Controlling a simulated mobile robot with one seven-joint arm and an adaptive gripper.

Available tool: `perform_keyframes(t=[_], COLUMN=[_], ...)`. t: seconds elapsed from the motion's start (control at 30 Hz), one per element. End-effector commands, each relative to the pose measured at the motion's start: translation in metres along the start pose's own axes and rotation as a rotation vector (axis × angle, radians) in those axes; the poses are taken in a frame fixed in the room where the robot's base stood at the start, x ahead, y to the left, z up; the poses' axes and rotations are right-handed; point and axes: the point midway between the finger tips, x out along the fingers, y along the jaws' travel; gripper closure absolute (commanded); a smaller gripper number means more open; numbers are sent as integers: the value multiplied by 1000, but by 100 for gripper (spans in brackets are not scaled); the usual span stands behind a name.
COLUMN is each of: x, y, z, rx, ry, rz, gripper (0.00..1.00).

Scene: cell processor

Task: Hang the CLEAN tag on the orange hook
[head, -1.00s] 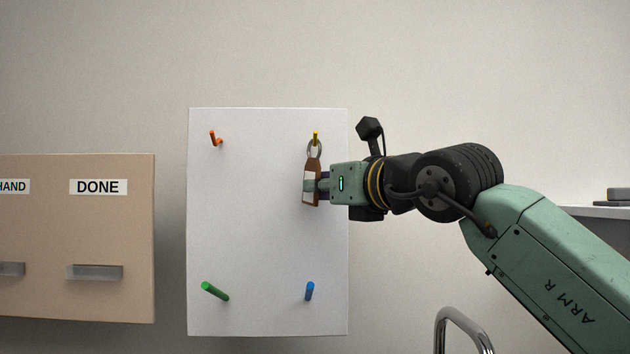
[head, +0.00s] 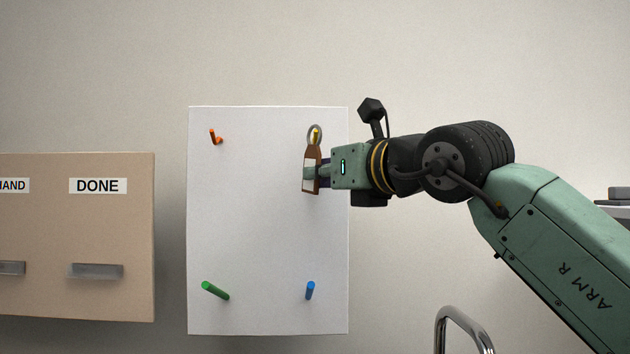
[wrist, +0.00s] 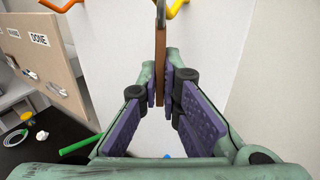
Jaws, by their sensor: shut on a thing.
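My gripper (head: 311,173) is shut on a brown tag (head: 312,156) with a pale label, whose writing I cannot read. The tag hangs upright, and its metal ring (head: 308,130) is at the yellow hook (head: 316,137) at the upper right of the white board. The hook shows inside the ring; I cannot tell whether the ring is still around it. In the wrist view the tag (wrist: 160,50) is edge-on between the finger pads. The orange hook (head: 215,138) is at the board's upper left, bare, and also shows in the wrist view (wrist: 60,4).
The white board (head: 260,220) also bears a green peg (head: 215,291) at lower left and a blue peg (head: 310,291) at lower right, both empty. A tan panel (head: 110,225) marked DONE stands to the left. The board's middle is clear.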

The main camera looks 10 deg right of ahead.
Motion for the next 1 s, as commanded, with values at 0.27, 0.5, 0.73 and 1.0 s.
perform_keyframes(t=[0.27, 0.5, 0.73, 1.0], x=[-8, -23, -26, -32], y=[2, 10, 12, 15], z=[9, 12, 12, 9], rx=[-3, -2, -1, -1], ry=[-17, -13, -9, -9], rz=[-1, -2, -2, -2], gripper=[100, 100, 100, 100])
